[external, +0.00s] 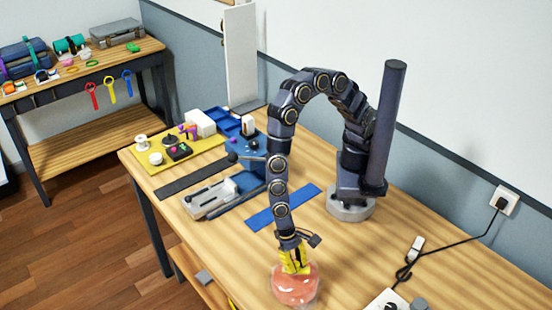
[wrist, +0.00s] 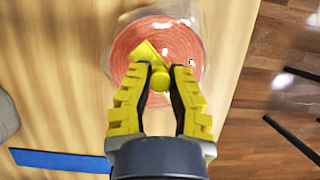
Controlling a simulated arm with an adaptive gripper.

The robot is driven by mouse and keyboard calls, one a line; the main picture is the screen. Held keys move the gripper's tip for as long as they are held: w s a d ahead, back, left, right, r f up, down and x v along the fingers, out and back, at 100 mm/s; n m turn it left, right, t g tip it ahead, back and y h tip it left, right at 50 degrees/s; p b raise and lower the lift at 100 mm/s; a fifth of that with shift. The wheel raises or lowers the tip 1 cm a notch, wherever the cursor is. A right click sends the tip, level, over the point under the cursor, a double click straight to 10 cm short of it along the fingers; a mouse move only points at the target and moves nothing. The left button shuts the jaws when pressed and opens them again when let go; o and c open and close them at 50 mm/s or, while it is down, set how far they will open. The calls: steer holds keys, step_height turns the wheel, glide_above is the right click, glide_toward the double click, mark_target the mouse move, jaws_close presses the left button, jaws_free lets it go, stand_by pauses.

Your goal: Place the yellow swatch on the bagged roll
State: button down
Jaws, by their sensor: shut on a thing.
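The bagged roll (external: 296,290) is a round, pinkish-red coil in clear plastic, lying near the table's front edge. In the wrist view the roll (wrist: 183,40) fills the area beyond the fingertips, with clear film around its rim. My gripper (external: 294,264) points down over the roll. In the wrist view my gripper (wrist: 160,76) has its yellow-padded fingers closed on the yellow swatch (wrist: 150,52), which juts out past the tips over the roll. I cannot tell whether the swatch touches the roll. In the external view the swatch cannot be told from the yellow fingers.
A blue strip (external: 284,207) lies flat on the table behind my gripper. A grey fixture (external: 212,198) and a yellow mat (external: 160,164) with small items stand farther left. A black cable (external: 450,243) runs at the right. The table's front edge is close to the roll.

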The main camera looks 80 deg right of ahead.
steer(key=shift+f, duration=1.15)
steer(key=shift+f, duration=0.15)
steer(key=c, duration=1.2)
jaws_free()
steer(key=shift+o, duration=0.2)
steer(key=v, duration=1.2)
steer(key=shift+r, duration=0.2)
